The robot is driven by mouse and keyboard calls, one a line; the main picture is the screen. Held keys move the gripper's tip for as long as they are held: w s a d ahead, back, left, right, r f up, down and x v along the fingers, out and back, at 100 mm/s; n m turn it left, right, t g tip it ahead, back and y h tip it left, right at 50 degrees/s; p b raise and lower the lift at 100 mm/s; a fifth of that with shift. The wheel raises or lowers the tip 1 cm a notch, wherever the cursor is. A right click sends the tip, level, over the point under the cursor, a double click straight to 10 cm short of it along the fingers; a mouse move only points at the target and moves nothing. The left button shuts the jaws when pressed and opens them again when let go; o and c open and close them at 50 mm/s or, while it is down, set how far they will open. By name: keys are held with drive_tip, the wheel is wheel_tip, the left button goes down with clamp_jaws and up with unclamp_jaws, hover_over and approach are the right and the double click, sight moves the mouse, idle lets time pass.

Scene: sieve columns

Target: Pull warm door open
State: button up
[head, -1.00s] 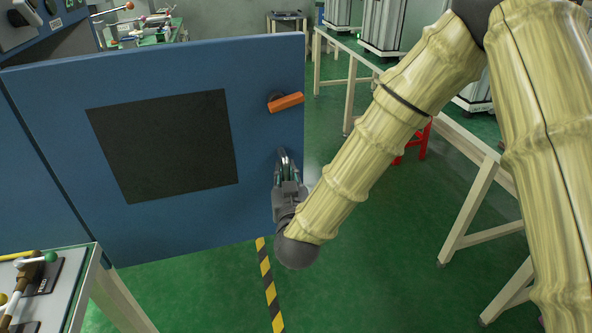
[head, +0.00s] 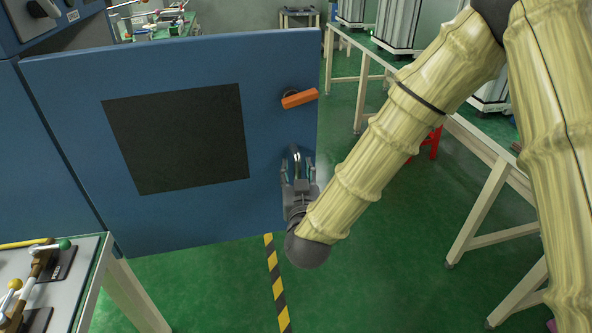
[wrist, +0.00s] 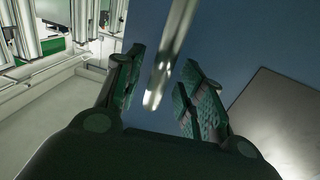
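The blue door (head: 200,225) with a dark square panel (head: 180,140) stands swung out from the blue cabinet at the left. An orange latch (head: 299,98) sits near its free edge. Below it is a metal bar handle (head: 297,160). My gripper (head: 298,170) is at this handle, with its fingers spread. In the wrist view the handle (wrist: 170,55) lies between the two green-padded fingers (wrist: 158,92), with a visible gap on both sides. The blue door face (wrist: 225,45) is behind it.
A bench with levers (head: 90,285) stands at the lower left, below the door. Long pale tables (head: 475,140) run along the right, with a red stool (head: 434,143) beside them.

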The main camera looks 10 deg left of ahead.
drive_tip(key=v, duration=1.1)
drive_tip(key=shift+s+d, duration=0.2)
drive_tip(key=s+d+f+g+h+p, duration=0.1)
drive_tip(key=s+d+f+g+p, duration=0.2)
drive_tip(key=f, duration=0.4)
drive_tip(key=s+d+f+m+g+p, duration=0.1)
drive_tip(key=d+f+g, duration=0.2)
drive_tip(key=d+f, duration=0.3)
drive_tip(key=s+d+f+g+h+p, duration=0.1)
drive_tip(key=s+d+f+g+p, duration=0.15)
drive_tip(key=f, duration=0.55)
drive_tip(key=s+d+f+g+p, duration=0.1)
drive_tip(key=s+d+f+g, duration=0.2)
drive_tip(key=s+d, duration=0.3)
drive_tip(key=s+d+f+m+g+h+p, duration=0.1)
drive_tip(key=s+d+f+g, duration=0.2)
drive_tip(key=s, duration=0.4)
drive_tip(key=s+d+f+m+g+h+p, duration=0.1)
drive_tip(key=s+d+f+g+p, duration=0.1)
drive_tip(key=s+d, duration=0.5)
wheel_tip(320, 180, down, 3)
drive_tip(key=shift+s+d+r+g, duration=0.15)
drive_tip(key=shift+s+d+g, duration=0.2)
drive_tip(key=shift+d+g, duration=0.35)
drive_tip(key=shift+d, duration=0.1)
